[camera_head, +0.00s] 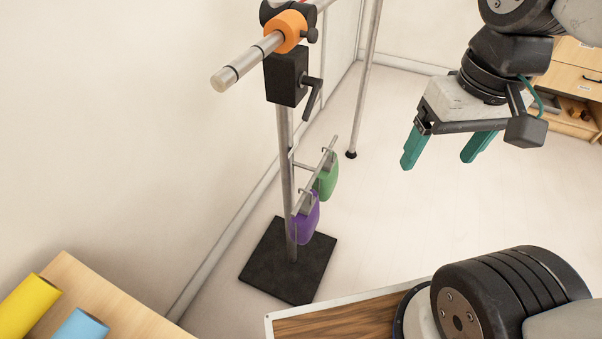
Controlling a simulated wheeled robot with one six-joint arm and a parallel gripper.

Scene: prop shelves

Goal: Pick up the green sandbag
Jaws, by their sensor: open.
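The green sandbag (326,179) hangs from a thin horizontal bar on a metal stand, low above the floor. A purple sandbag (304,222) hangs on the same bar, nearer to me, and sits close in front of the green one. My gripper (436,158) has teal fingers, is open and empty, and is in the air to the right of the green sandbag, with a gap between them. The green sandbag's lower left part is partly hidden by the purple one and the bar.
The stand (286,160) has a dark square base (290,270) and a clamp with an orange collar (290,30) on top. A thin pole (366,80) stands behind. A wooden table (100,305) holds yellow and blue rolls. Drawers (575,65) are at the upper right. Floor between is clear.

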